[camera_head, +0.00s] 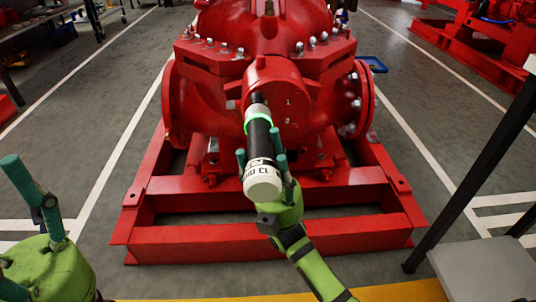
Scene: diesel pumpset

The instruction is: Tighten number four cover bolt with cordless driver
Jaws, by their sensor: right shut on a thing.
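My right gripper (262,160) is shut on the cordless driver (259,150), a black cylinder with a bright green ring and a white end with dark lettering. The driver points away from me, its dark nose at the left part of the round red cover (291,96) on the pump front. I cannot tell whether the nose touches a bolt. White digits 1 and 2 show on the cover's right side; the number four bolt is not distinguishable, and the driver hides part of the cover. My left gripper (22,225) is at the lower left, teal fingers spread, empty and away from the pump.
The red pump casing (220,60) stands on a red base frame (190,238) with a front crossbar below the driver. A grey table (485,272) and a dark post (475,175) stand at right. Grey floor is open on both sides.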

